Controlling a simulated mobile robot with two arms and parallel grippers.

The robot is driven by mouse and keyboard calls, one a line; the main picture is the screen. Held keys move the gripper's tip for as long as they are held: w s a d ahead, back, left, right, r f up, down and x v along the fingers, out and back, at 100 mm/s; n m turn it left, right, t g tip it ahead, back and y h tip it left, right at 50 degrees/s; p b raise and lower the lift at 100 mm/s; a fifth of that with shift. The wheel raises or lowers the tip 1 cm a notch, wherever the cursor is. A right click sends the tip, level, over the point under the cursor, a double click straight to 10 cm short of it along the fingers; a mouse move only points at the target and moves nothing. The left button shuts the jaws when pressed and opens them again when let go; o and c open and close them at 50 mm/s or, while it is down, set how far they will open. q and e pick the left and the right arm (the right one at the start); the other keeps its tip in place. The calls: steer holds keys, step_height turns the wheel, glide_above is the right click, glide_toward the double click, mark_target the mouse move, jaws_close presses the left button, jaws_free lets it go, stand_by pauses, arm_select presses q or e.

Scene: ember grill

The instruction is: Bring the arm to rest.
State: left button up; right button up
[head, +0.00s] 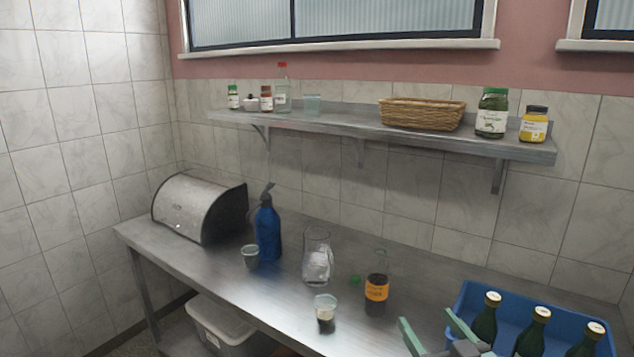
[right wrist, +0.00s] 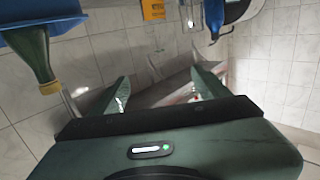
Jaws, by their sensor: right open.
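My right gripper (head: 426,318) is at the bottom right of the head view, left of the blue crate. Its two green fingers are spread apart with nothing between them. The right wrist view also shows its open fingers (right wrist: 160,80), with the counter partly seen beyond. My left gripper is in neither view.
A blue crate (head: 466,298) with green bottles (head: 532,332) stands at the right of the metal counter (head: 215,272). A dark bottle with an orange label (head: 376,290), a small cup (head: 325,308), a glass jug (head: 317,258) and a blue siphon (head: 268,235) stand left of the gripper. A shelf (head: 380,135) runs above.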

steer(key=s+f+g+h, duration=0.2)
steer(key=s+f+g, duration=0.7)
steer(key=s+f, duration=0.9)
steer(key=s+f+g+h, duration=0.1)
steer(key=s+f+g, duration=0.45)
steer(key=s, duration=0.55)
step_height(320, 180, down, 32)
steer(key=s+b, duration=0.1)
steer(key=b, duration=0.5)
arm_select(q)
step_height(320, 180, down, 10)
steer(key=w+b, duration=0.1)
steer(key=b, duration=0.3)
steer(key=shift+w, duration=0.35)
arm_select(e)
steer(key=s+d+f+g, duration=0.1)
steer(key=s+d+f, duration=0.1)
steer(key=s+f, duration=1.5)
step_height(320, 180, down, 4)
steer(key=shift+d+r, duration=0.2)
